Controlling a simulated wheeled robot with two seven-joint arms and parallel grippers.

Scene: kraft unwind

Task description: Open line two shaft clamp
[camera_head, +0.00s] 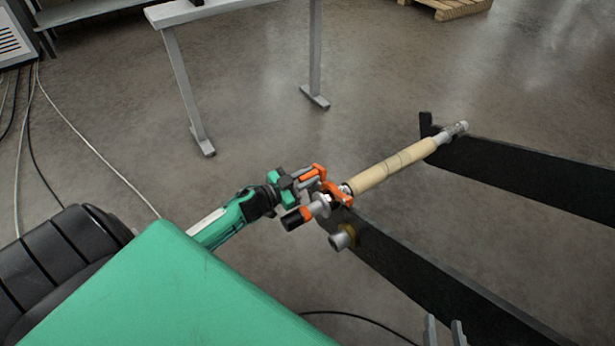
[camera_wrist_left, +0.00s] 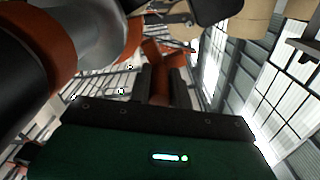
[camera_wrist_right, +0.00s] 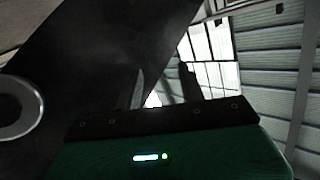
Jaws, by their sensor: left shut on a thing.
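The orange shaft clamp (camera_head: 338,194) sits at the near end of the shaft, on top of the near black arm (camera_head: 420,280). An orange lever (camera_head: 318,170) of it sticks up toward the left. My left gripper (camera_head: 307,177) is at this lever and shut on it. In the left wrist view an orange piece (camera_wrist_left: 160,88) lies between the two dark fingers. I cannot tell whether the clamp is open or closed. My right gripper (camera_head: 443,332) shows only its fingertips at the bottom edge, apart and empty, and its fingers (camera_wrist_right: 165,90) are also apart in the right wrist view.
The shaft carries a tan core (camera_head: 390,170) and its far end rests on the far black arm (camera_head: 530,175). A black-tipped shaft end (camera_head: 297,217) and a metal stub (camera_head: 343,238) stick out beside the clamp. A grey table (camera_head: 200,12) stands behind; cables lie on the floor.

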